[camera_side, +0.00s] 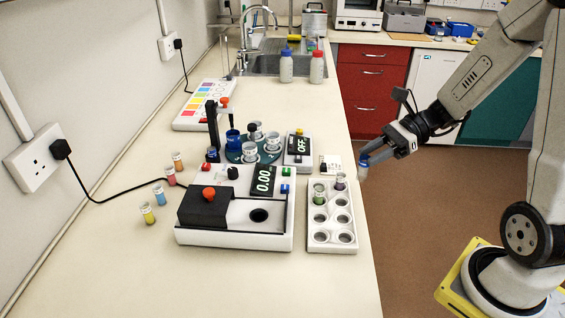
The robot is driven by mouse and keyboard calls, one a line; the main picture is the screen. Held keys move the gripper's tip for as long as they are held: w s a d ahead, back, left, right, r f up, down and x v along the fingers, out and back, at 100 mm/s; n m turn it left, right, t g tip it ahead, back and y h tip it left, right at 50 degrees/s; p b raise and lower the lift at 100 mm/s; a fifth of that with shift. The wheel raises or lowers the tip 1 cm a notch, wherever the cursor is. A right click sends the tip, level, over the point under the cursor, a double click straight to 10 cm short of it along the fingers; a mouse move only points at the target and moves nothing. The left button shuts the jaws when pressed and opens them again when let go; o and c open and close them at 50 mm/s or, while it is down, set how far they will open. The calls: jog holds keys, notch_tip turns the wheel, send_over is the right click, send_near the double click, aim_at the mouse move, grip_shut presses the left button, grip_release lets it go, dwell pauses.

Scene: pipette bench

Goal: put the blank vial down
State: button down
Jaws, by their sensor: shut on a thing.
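My gripper (374,156) is shut on a small pale vial (363,172), which I take to be the blank vial. It hangs below the fingertips, past the right edge of the bench, to the right of and behind the white rack. The fingers hide part of it, and its contents are too small to tell.
Several coloured vials stand left of the meter, one yellow (147,214). Behind it are a teal carousel (251,154) with jars and a small device (298,151) reading OFF. The front bench is clear. Two bottles (286,67) stand near the sink.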

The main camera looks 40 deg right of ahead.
jog(key=w+f, duration=0.2)
jog(key=w, duration=0.1)
jog(key=w+f, duration=0.3)
jog(key=w, duration=0.1)
jog(key=w+d+f, duration=0.1)
jog(key=w+f, duration=0.2)
jog(key=w, duration=0.1)
jog(key=shift+w, duration=0.25)
jog(key=shift+w+f, duration=0.4)
jog(key=shift+w+f, duration=0.3)
jog(key=shift+f, duration=1.55)
jog(key=shift+f, duration=0.3)
jog(key=shift+c, duration=2)
grip_release()
